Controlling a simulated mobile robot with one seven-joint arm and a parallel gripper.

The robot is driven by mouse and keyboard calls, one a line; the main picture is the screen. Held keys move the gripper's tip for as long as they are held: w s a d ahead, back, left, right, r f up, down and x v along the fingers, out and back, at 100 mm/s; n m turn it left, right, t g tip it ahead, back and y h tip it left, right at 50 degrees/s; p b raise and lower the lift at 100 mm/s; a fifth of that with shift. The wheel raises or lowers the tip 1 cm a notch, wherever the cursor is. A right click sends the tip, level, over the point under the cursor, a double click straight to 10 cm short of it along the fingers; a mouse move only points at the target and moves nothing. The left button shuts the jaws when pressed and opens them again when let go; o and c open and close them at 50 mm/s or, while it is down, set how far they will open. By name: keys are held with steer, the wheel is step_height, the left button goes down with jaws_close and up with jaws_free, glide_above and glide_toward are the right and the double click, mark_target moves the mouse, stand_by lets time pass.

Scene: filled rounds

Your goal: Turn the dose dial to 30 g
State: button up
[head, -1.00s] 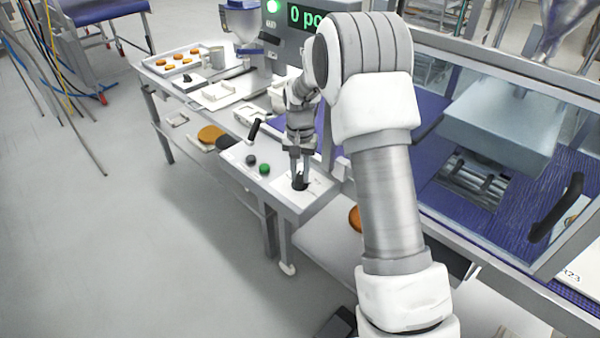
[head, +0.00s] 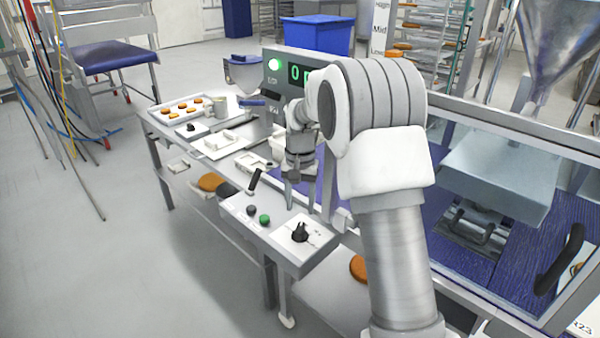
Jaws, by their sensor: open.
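The dose dial (head: 300,232) is a black pointer knob on a white plate at the right end of the control panel (head: 282,243). Its pointer appears to point up and away in the picture. The scale marks on the plate are too small to read. My gripper (head: 299,205) is open and empty. It hangs fingers-down above and behind the dial, apart from it. The whole dial is in view.
A display (head: 297,73) with a green light stands behind. A glass-fronted machine (head: 470,180) is at right.

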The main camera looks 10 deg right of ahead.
step_height(320, 180, up, 10)
steer(key=shift+p, duration=0.35)
steer(key=shift+r, duration=0.1)
steer(key=s+r+n+t, duration=0.25)
steer(key=s+r, duration=0.65)
steer(key=s, duration=0.6)
steer(key=s+f+n+t, duration=0.2)
steer(key=s+f+t, duration=0.1)
steer(key=s, duration=1.3)
steer(key=shift+s+a+n, duration=0.2)
steer(key=shift+s+n, duration=0.1)
steer(key=shift+n, duration=0.05)
steer(key=shift+d, duration=0.2)
